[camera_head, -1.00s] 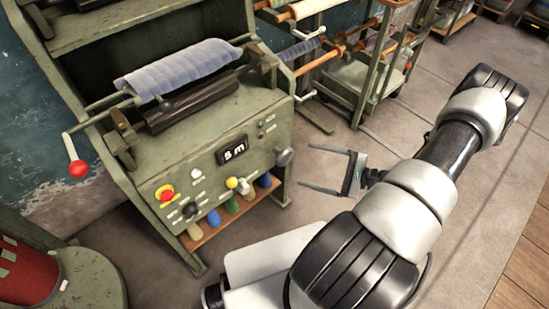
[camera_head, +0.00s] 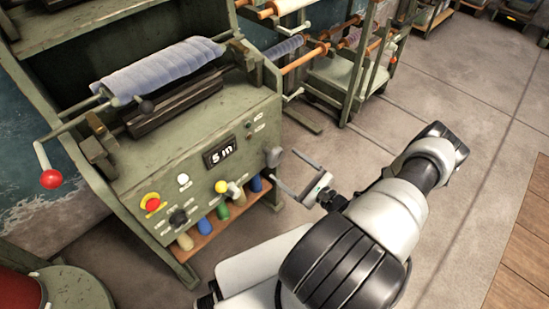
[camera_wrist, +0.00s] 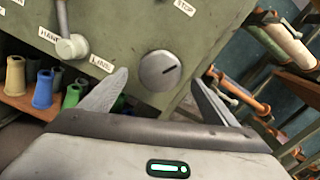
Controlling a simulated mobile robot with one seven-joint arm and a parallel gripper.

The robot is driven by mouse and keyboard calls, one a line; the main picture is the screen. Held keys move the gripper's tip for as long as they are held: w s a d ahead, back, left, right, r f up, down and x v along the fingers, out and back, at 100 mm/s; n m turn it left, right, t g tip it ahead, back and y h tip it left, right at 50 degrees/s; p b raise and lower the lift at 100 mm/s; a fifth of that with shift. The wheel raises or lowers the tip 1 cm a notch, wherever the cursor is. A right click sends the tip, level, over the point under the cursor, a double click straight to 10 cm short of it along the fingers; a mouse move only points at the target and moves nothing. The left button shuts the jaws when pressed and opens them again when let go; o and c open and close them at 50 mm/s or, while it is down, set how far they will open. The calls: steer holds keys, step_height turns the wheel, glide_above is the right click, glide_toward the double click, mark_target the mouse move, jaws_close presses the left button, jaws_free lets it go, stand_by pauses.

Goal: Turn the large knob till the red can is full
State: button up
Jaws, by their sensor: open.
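The large grey knob (camera_head: 273,157) sits at the right end of the machine's front panel. My gripper (camera_head: 282,164) is open and empty, pointing at the knob. In the wrist view the knob appears between and slightly beyond the fingertips (camera_wrist: 159,78); I see no contact. The red can (camera_head: 16,293) stands at the lower left, cut off by the picture edge. Its fill level cannot be seen.
The panel carries a "5 m" display (camera_head: 220,152), a red-and-yellow button (camera_head: 152,203), a black knob (camera_head: 178,217) and a yellow knob (camera_head: 221,187). Several coloured cones stand on a low shelf (camera_head: 198,243). A red-ended crank (camera_head: 51,179) sticks out left. Floor is open to the right.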

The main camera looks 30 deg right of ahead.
mark_target(278, 159)
steer(key=x, duration=0.6)
steer(key=shift+w+a+b, duration=0.1)
steer(key=shift+w+b, duration=0.2)
steer(key=c, duration=1.1)
